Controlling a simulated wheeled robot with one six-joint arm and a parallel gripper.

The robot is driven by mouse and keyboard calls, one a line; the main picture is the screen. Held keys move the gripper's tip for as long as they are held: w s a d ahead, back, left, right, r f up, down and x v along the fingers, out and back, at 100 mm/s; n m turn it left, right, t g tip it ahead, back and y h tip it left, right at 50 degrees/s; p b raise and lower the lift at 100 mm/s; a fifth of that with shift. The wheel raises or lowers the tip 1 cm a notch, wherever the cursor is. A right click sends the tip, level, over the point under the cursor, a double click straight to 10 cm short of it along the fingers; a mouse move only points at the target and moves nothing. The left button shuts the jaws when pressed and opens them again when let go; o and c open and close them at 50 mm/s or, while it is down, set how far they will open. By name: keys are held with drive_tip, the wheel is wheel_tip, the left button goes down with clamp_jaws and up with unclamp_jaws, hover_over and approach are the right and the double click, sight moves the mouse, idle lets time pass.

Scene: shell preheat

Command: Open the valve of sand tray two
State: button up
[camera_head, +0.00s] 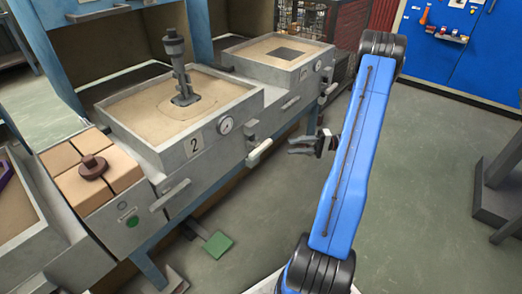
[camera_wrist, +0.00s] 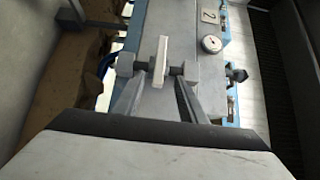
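Sand tray two (camera_head: 120,114), a grey metal box filled with sand, carries a "2" label (camera_head: 193,144) and a round gauge (camera_head: 226,125) on its front. A pale lever handle (camera_head: 258,152), apparently its valve, sticks out below and right of the gauge. In the wrist view the pale handle (camera_wrist: 160,60) appears between my fingertips. My gripper (camera_head: 290,146) is to the right of the handle in the head view, with a visible gap. In the wrist view my gripper (camera_wrist: 160,68) is open, its fingertips on either side of the handle.
A metal part (camera_head: 176,62) stands upright in the tray's sand. Another sand tray (camera_head: 295,72) adjoins at the back right. A similar lever (camera_head: 170,194) projects at the left by the brick-topped unit (camera_head: 118,181). A green pedal (camera_head: 218,244) is on the floor.

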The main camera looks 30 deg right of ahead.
sight(265, 148)
drive_tip(key=x, duration=1.5)
drive_tip(key=shift+c, duration=0.7)
clamp_jaws()
